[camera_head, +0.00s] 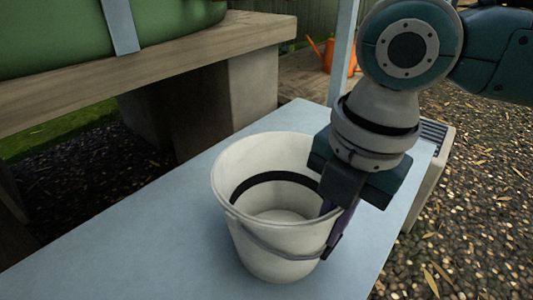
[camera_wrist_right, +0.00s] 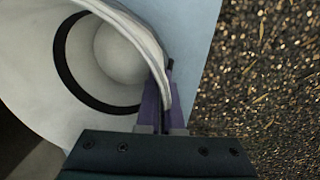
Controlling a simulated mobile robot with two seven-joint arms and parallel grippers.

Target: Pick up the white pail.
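The white pail (camera_head: 262,252) stands upright on the pale blue surface, with a dark band inside and its handle hanging down the near side. My right gripper (camera_head: 333,226) reaches down onto the right side of its rim. In the right wrist view, the pail (camera_wrist_right: 28,62) fills the left, and the purple fingers (camera_wrist_right: 162,108) lie close together on both sides of its wall, one inside and one outside. The gripper looks shut on the wall. The finger inside is partly hidden by the wall in the head view. My left gripper is not in view.
The pale blue surface (camera_head: 140,235) is clear left of the pail. A wooden bench (camera_head: 150,72) with a green object (camera_head: 60,35) stands behind. A blue post (camera_head: 342,50) rises behind my right arm. An orange watering can (camera_head: 328,55) stands farther back. Gravel (camera_head: 470,210) lies right.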

